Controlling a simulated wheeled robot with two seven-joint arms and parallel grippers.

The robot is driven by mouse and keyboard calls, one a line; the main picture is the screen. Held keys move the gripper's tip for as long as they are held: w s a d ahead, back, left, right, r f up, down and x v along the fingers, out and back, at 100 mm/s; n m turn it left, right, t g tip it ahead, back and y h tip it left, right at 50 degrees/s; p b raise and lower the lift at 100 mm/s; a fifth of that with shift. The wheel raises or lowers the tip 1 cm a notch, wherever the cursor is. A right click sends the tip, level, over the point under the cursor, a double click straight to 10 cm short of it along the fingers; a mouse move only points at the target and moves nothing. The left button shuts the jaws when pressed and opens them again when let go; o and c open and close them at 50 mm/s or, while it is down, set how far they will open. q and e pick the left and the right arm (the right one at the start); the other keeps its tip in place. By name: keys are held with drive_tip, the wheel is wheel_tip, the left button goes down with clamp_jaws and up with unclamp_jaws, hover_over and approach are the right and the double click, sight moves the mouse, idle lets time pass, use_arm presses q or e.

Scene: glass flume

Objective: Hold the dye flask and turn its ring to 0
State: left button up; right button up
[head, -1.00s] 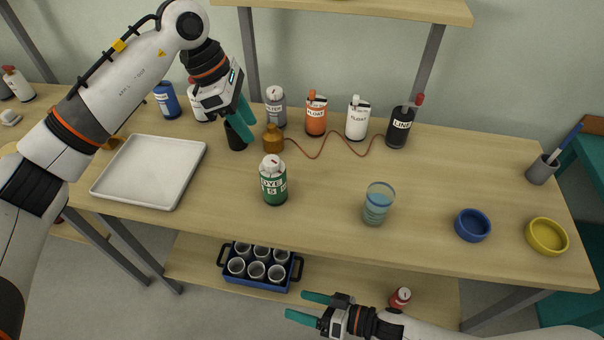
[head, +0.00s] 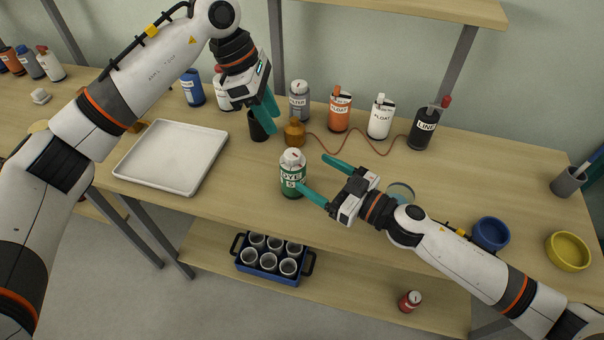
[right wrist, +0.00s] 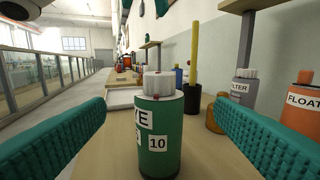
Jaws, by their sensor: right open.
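The dye flask (head: 292,187) is a green bottle with a white cap, upright on the table. In the head view its label reads DYE with a 5 below. In the right wrist view the flask (right wrist: 172,115) shows a 10 patch and a red mark by the white cap (right wrist: 160,84). My right gripper (head: 311,172) is open; in its wrist view the flask stands ahead between the two teal fingers, with no visible contact. My left gripper (head: 268,118) hangs above the table behind the flask, close to a black cup (head: 257,127); its finger gap is unclear.
A brown bottle (head: 294,133) stands just behind the flask, with a red cord running right to the LINE bottle (head: 423,130). FILTER and FLOAT bottles line the back. A white tray (head: 172,157) lies left. My right arm partly hides a glass (head: 401,192).

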sight(293, 178)
drive_tip(key=f, duration=0.6)
drive_tip(key=shift+w+a+f, duration=0.1)
drive_tip(key=shift+w+a, duration=0.05)
drive_tip(key=shift+a, duration=0.1)
drive_tip(key=x, duration=0.6)
drive_tip(key=shift+w+a, duration=0.25)
drive_tip(key=shift+a, duration=0.05)
drive_tip(key=shift+c, duration=0.4)
